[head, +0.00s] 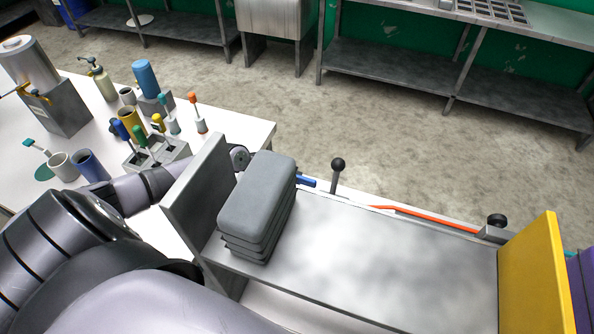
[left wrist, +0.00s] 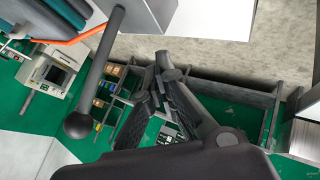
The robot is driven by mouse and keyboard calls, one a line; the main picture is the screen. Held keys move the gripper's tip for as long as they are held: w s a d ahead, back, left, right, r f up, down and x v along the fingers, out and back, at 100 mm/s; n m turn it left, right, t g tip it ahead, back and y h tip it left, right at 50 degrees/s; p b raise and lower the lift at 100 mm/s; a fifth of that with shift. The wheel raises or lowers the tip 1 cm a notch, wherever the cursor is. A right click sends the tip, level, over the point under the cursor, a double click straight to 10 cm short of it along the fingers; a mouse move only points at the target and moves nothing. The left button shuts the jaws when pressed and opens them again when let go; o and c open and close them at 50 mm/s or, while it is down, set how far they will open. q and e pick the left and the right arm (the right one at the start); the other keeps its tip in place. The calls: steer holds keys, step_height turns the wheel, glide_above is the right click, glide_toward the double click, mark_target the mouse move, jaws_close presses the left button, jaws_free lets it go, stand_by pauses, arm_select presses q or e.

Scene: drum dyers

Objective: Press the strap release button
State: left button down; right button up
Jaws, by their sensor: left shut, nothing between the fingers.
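A steel bench (head: 400,250) holds a thin orange strap (head: 430,217) along its far edge. The strap runs to a small grey block with a black round knob (head: 497,220) at the right end. I cannot tell for certain which part is the strap release button. An upright lever with a black ball (head: 338,164) stands at the far edge; it also shows in the left wrist view (left wrist: 78,124), with the orange strap (left wrist: 75,38) beyond. My left gripper (left wrist: 165,62) is shut and empty, apart from the lever; the stacked grey pads hide it in the head view. My right gripper is out of view.
Stacked grey pads (head: 257,195) stand beside an upright metal plate (head: 196,190), near my left arm. A yellow panel (head: 535,275) closes the right end. A white table (head: 235,132) with cups, bottles and tools is at left. The bench's middle is clear.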

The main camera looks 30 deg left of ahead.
arm_select(q)
step_height(320, 180, down, 4)
steer(key=b, duration=0.2)
steer(key=shift+r+b, duration=0.2)
steer(key=shift+b, duration=0.2)
step_height(320, 180, down, 5)
steer(key=b, duration=0.4)
steer(key=shift+a+r, duration=0.1)
steer(key=shift+r, duration=0.1)
steer(key=shift+f+b, duration=0.35)
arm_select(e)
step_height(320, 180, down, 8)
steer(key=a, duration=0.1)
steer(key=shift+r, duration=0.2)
arm_select(q)
steer(key=shift+r, duration=0.1)
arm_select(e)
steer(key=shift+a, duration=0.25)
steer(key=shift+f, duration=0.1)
arm_select(q)
steer(key=shift+f+b, duration=0.35)
steer(key=shift+f, duration=0.1)
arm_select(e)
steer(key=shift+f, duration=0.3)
